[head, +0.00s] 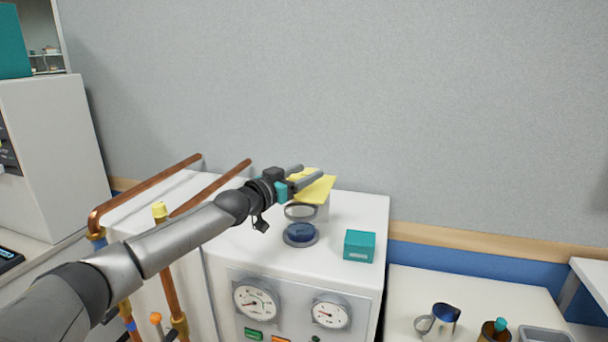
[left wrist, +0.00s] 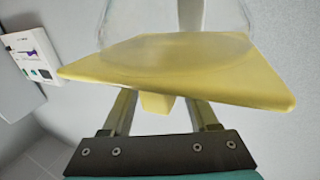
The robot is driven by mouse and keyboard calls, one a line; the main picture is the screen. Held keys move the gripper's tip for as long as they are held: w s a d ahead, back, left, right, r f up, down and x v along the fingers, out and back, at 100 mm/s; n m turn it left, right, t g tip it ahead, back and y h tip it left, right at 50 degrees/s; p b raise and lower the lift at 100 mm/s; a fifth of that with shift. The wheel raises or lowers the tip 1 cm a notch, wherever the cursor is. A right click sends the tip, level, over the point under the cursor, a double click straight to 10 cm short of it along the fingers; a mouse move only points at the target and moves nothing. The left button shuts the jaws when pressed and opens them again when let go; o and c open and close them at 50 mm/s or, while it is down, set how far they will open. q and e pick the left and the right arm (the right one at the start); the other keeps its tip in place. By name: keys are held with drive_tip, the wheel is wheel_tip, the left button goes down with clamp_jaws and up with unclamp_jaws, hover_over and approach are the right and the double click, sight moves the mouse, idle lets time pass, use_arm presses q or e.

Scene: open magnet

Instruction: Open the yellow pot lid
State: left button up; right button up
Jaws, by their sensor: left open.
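The yellow lid (head: 318,190) is a flat square plate at the back of the white machine top, above a pale, partly hidden pot. In the left wrist view the lid (left wrist: 190,65) spans the middle, with a clear vessel behind it. A small yellow knob (left wrist: 157,102) sticks out from the lid towards me. My left gripper (head: 311,172) is open at the lid in the head view. In the left wrist view its two fingers lie on either side of the knob, with gaps visible; I cannot tell whether they touch the lid. My right gripper is not in view.
A round dark-blue-centred fitting (head: 301,233) and a teal box (head: 359,246) stand on the machine top (head: 345,205). Copper pipes (head: 150,184) and a yellow-capped valve (head: 159,210) are at the left. A mug (head: 438,322) stands on the lower right counter. A grey wall is behind.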

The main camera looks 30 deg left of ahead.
use_arm(q)
clamp_jaws()
idle(0.4)
idle(0.9)
